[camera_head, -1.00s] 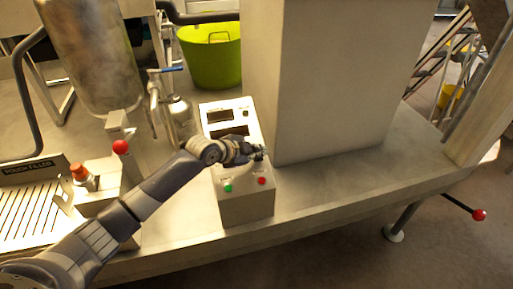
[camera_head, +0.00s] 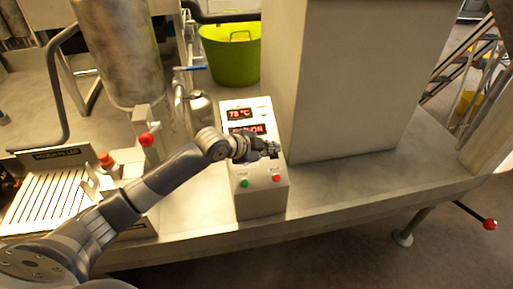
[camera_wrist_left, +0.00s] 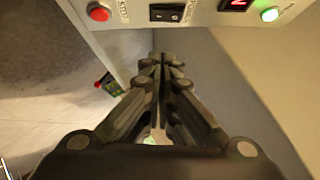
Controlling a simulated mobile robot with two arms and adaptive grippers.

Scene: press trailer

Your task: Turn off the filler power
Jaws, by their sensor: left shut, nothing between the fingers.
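The filler control box (camera_head: 261,204) is a pale metal box with a sloped panel on the bench. Two red displays are lit: the upper reads about 78 °C (camera_head: 239,114), and the lower one (camera_head: 250,130) reads ON and is partly covered. The left wrist view shows a black power rocker switch (camera_wrist_left: 166,13), a red button (camera_wrist_left: 99,12) and a lit green lamp (camera_wrist_left: 269,14). My left gripper (camera_head: 274,149) is shut and empty, over the panel's right side. In the wrist view its fingertips (camera_wrist_left: 162,60) appear below the switch; contact cannot be told. My right gripper is not in view.
A large metal housing (camera_head: 350,85) stands right of the box. A metal tank (camera_head: 118,50), a red-knobbed lever (camera_head: 147,140) and a slotted tray (camera_head: 45,195) are at left. A green bucket (camera_head: 232,60) is behind. The bench front right is clear.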

